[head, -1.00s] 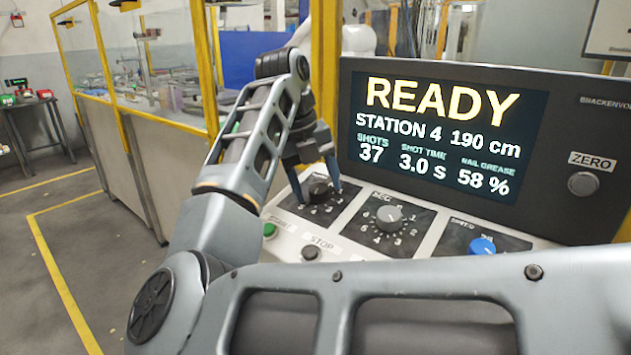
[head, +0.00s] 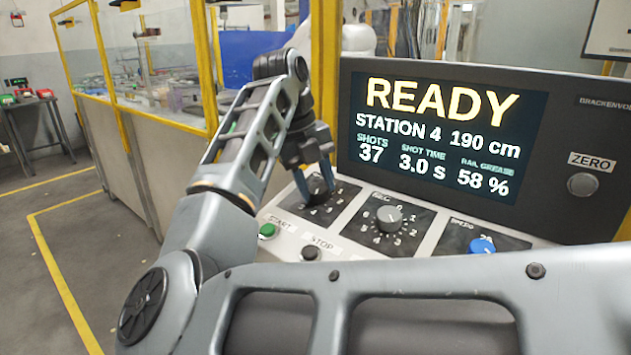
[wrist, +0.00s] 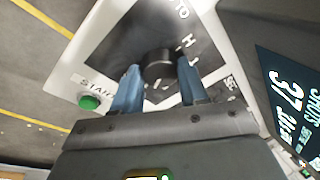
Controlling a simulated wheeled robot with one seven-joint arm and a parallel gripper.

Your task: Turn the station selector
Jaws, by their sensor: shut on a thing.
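The station selector is a round black knob (head: 317,185) on the leftmost dark dial plate of the sloped panel. Its plate carries numbers, partly covered by my fingers. My gripper (head: 318,188) reaches down over it from above, with one blue finger on each side, shut on the knob. In the wrist view the knob (wrist: 158,66) sits between the two blue fingers. Which way its pointer faces cannot be told. The display (head: 440,140) reads READY, STATION 4, 190 cm.
A grey knob (head: 388,219) and a blue knob (head: 482,246) sit to the right. A green START button (head: 267,230) and a dark STOP button (head: 311,253) lie just in front. A ZERO button (head: 582,184) is on the display housing.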

